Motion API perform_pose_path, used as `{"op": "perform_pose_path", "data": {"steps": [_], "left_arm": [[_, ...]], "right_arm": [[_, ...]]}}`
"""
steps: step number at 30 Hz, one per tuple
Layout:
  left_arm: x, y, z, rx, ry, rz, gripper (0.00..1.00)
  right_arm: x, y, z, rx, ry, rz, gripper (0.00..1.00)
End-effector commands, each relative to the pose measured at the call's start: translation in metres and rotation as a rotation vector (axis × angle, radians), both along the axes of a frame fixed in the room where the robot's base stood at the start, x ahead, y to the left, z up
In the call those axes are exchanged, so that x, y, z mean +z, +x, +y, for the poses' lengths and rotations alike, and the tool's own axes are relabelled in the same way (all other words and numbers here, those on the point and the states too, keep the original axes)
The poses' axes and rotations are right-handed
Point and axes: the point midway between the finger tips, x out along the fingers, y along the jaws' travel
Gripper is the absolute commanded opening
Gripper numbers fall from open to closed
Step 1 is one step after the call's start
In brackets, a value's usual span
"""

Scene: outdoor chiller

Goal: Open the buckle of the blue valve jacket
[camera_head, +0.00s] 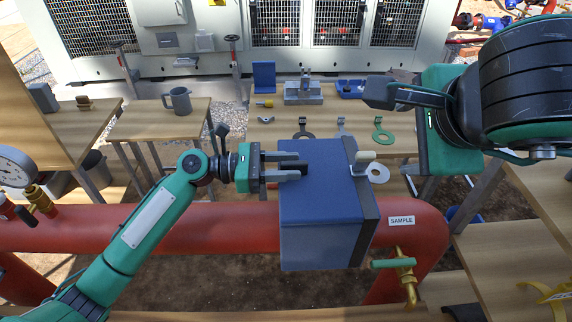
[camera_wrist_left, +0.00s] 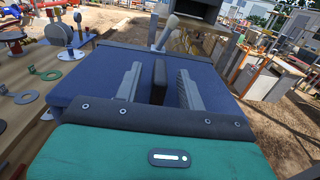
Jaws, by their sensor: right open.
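The blue valve jacket (camera_head: 325,215) is a box around the red pipe, with a dark strip along its right edge. It also fills the middle of the left wrist view (camera_wrist_left: 215,80). A pale buckle lever (camera_head: 363,157) stands up at its top right edge; it shows in the left wrist view (camera_wrist_left: 166,32). My left gripper (camera_head: 303,169) is over the jacket's top left. Its fingers are apart, with a dark upright tab (camera_wrist_left: 159,80) between them and gaps on both sides. My right gripper (camera_head: 384,94) is open and empty, above and behind the lever, apart from it.
The red pipe (camera_head: 190,230) runs across the front, with a SAMPLE label (camera_head: 401,220) and a brass valve (camera_head: 405,275) at right. Behind stands a wooden table (camera_head: 270,130) with flat ring tags and tools. A mug (camera_head: 178,100) stands on the left table.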

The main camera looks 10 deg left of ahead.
Motion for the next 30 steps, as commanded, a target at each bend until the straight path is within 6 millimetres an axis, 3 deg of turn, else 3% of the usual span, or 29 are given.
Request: {"op": "perform_pose_path", "data": {"steps": [8, 21, 30], "left_arm": [[-0.002, -0.002, 0.011, 0.001, 0.003, 0.002, 0.40], [-0.001, -0.019, 0.097, 0.001, 0.002, 0.002, 0.40], [0.000, -0.023, 0.118, 0.000, 0.000, 0.000, 0.40]], "right_arm": [[0.000, 0.000, 0.000, 0.000, 0.000, 0.000, 0.70], [0.000, 0.000, 0.000, 0.000, 0.000, 0.000, 0.70], [0.000, 0.000, 0.000, 0.000, 0.000, 0.000, 0.70]]}}
